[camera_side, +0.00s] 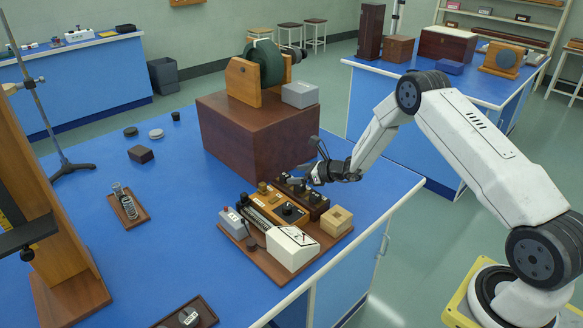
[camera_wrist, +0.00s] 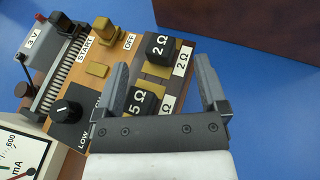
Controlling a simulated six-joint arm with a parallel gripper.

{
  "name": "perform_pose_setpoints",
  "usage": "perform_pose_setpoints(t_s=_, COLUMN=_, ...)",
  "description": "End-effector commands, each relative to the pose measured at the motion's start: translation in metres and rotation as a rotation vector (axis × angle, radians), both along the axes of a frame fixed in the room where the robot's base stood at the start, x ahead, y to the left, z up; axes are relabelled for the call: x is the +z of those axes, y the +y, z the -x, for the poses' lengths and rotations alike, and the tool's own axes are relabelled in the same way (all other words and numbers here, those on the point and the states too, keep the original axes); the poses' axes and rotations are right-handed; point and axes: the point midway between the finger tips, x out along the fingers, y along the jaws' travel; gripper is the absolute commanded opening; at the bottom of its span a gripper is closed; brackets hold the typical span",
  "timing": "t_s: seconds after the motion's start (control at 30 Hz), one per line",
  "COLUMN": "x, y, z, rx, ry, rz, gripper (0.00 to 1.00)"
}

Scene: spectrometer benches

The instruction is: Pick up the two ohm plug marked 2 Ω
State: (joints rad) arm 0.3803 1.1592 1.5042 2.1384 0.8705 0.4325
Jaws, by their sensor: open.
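The black plug marked 2 Ω (camera_wrist: 157,47) sits upright in a dark socket strip in the wrist view, beside a white 2 Ω label (camera_wrist: 183,59). My gripper (camera_wrist: 162,64) is open and empty. In the picture, its two grey fingers stand left and right, with the 2 Ω plug between and slightly beyond their tips. A second black plug marked 5 Ω (camera_wrist: 137,102) lies nearer the palm, partly hidden by it. In the side view my gripper (camera_side: 318,174) is over the dark strip (camera_side: 302,194) at the board's back; plug markings are too small to read there.
The board also carries a black LOW dial (camera_wrist: 67,109), brass START and OFF parts (camera_wrist: 106,31), a 3 V unit (camera_wrist: 50,42) and a white meter (camera_side: 292,249). A wooden block (camera_side: 337,220) stands at right. A large brown box (camera_side: 255,135) rises close behind.

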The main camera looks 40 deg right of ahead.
Motion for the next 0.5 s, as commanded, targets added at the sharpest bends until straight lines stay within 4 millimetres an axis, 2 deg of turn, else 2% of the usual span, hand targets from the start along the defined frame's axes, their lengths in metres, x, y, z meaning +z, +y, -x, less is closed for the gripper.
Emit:
perform_pose_setpoints(t_s=0.23, x=-0.009, y=0.008, z=-0.02, rx=0.001, ry=0.0, rz=0.0, gripper=0.92)
perform_pose_setpoints(t_s=0.5, x=-0.013, y=0.012, z=-0.028, rx=0.001, ry=0.001, rz=-0.001, gripper=0.92)
